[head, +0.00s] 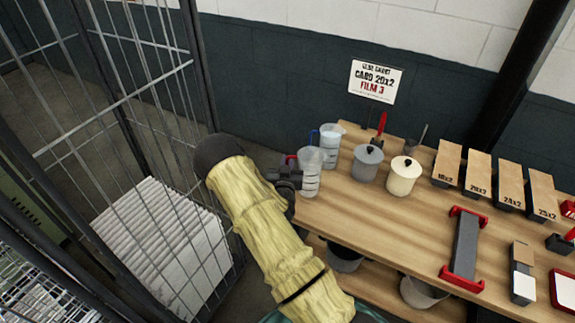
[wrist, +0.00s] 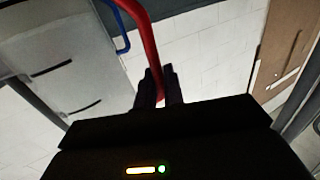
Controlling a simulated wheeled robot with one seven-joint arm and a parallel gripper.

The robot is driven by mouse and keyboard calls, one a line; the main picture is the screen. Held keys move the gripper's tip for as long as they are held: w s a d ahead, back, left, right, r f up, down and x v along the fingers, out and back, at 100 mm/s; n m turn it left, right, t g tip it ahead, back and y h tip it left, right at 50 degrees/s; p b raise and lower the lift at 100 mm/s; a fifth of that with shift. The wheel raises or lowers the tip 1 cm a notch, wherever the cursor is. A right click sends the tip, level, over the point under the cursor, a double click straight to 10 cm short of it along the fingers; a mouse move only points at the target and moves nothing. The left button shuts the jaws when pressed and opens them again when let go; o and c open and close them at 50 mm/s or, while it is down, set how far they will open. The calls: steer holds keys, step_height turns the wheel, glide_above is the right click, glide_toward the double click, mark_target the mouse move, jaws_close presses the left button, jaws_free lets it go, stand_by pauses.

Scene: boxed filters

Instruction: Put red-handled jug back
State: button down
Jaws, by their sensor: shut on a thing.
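The red-handled jug (head: 310,172) is a clear measuring jug with dark marks, at the left end of the wooden bench in the head view. Its red handle (wrist: 150,45) rises between my fingers in the wrist view, and its clear body (wrist: 50,75) fills the left of that view. My gripper (head: 290,172) is shut on the red handle; it shows in the wrist view too (wrist: 159,88). The jug looks upright. I cannot tell whether its base rests on the bench or hangs at the edge.
A blue-handled jug (head: 331,145) stands just behind. A grey pot (head: 367,163) and a cream pot (head: 403,176), both lidded, stand to the right. A sign (head: 375,80) stands at the back. A wire cage (head: 140,100) is left of my arm. The bench (head: 370,220) is bare in front of the pots.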

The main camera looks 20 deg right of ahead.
steer(key=shift+f, duration=1.05)
steer(key=c, duration=1.5)
jaws_free()
steer(key=shift+r, duration=0.1)
steer(key=shift+r, duration=0.1)
steer(key=b+v, duration=0.3)
steer(key=v, duration=0.9)
steer(key=shift+b, duration=0.3)
